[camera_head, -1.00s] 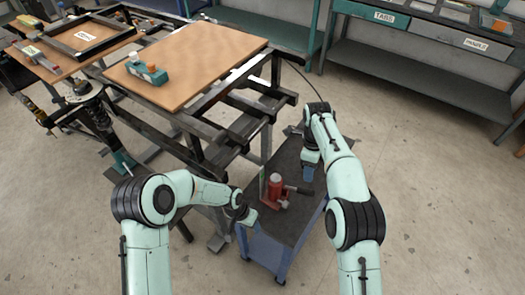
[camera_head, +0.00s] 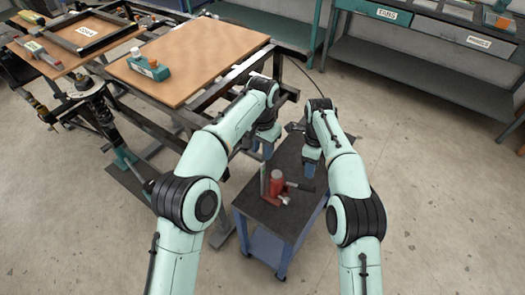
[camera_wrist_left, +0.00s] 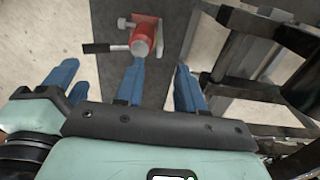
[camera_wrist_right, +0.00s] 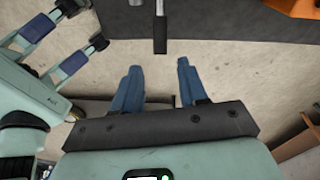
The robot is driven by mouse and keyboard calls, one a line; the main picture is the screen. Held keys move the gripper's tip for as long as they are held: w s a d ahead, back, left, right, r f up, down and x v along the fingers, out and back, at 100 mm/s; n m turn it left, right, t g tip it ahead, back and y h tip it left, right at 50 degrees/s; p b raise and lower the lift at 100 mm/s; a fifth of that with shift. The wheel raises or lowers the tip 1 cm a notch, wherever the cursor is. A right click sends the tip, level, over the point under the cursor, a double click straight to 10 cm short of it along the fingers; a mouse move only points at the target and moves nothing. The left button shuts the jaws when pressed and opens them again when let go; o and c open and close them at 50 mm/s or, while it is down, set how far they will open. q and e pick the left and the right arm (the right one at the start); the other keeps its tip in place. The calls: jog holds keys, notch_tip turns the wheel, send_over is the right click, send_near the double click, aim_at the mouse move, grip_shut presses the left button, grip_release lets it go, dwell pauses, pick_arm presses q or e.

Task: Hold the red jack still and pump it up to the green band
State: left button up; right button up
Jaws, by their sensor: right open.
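The red jack (camera_head: 277,184) stands on the dark top of a blue cart (camera_head: 292,222). In the left wrist view the jack (camera_wrist_left: 146,32) is just beyond the fingertips, its black-ended handle (camera_wrist_left: 98,48) pointing left. A thin upright strip with green on it (camera_head: 264,180) stands left of the jack. My left gripper (camera_head: 259,152) is above and behind the jack, open and empty; its spread fingers show in its wrist view (camera_wrist_left: 157,78). My right gripper (camera_head: 311,163) is open and empty near the handle end, which shows ahead of its fingers (camera_wrist_right: 160,34).
A dark frame table with a wooden board (camera_head: 188,67) stands close to the left of the cart. A teal and white item (camera_head: 150,68) lies on the board. Shelving (camera_head: 420,60) is at the back right. The floor right of the cart is clear.

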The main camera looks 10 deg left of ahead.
pick_arm(q)
send_near(276, 180)
jog(key=a+f, duration=0.4)
jog(key=f, duration=0.3)
jog(key=shift+w+a+f, duration=0.15)
jog(key=shift+a, duration=0.2)
jog(key=shift+c, duration=0.3)
grip_shut()
dwell(1.7)
pick_arm(e)
grip_shut()
jog(key=s+d+f+n+t+y, duration=0.1)
jog(key=s+d+f+t+y, duration=0.1)
jog(key=d+y, duration=0.3)
jog(key=shift+d+f+y, duration=0.15)
jog(key=shift+d+y, duration=0.15)
jog(key=shift+y, duration=0.2)
